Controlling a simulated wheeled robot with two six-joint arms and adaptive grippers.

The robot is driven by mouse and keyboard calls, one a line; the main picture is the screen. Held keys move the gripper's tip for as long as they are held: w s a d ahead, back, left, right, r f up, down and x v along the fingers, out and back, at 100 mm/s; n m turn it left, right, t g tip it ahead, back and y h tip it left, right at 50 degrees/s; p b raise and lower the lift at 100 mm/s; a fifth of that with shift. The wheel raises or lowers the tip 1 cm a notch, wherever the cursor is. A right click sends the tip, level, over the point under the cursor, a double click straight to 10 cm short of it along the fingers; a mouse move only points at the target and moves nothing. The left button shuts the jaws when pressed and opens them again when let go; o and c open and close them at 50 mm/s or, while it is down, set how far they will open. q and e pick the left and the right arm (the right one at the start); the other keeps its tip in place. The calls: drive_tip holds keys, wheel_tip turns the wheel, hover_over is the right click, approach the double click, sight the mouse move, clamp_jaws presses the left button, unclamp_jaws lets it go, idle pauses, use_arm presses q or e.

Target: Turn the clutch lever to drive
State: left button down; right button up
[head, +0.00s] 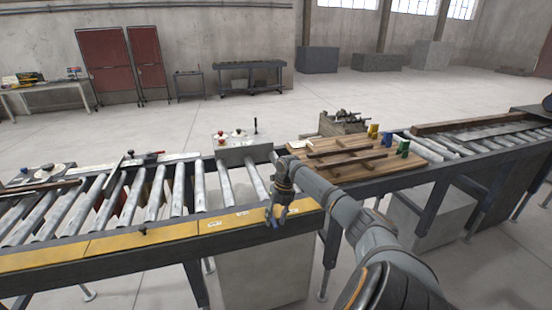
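A grey control box (236,150) stands at the back edge of the roller conveyor, with red and white knobs on top. A thin upright dark lever (256,126) rises from its right side; I cannot tell whether this is the clutch lever or read its marked positions. A small dark knob (143,230) sits on the yellow front rail. My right gripper (276,222) points down at the front rail, well in front of the control box and apart from the lever. Its fingers look parted, with nothing seen between them. My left gripper is out of view.
The conveyor's rollers (154,195) run left of my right arm. A wooden board (385,171) with dark wood strips lies right of the box, a crate (342,125) behind it. Dark tools lie at the far left. The floor behind is mostly clear.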

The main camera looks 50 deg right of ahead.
wheel_tip(320, 180, up, 12)
drive_tip(key=s+d, duration=0.1)
drive_tip(key=d, duration=0.1)
drive_tip(key=shift+s+f, duration=0.15)
idle(0.4)
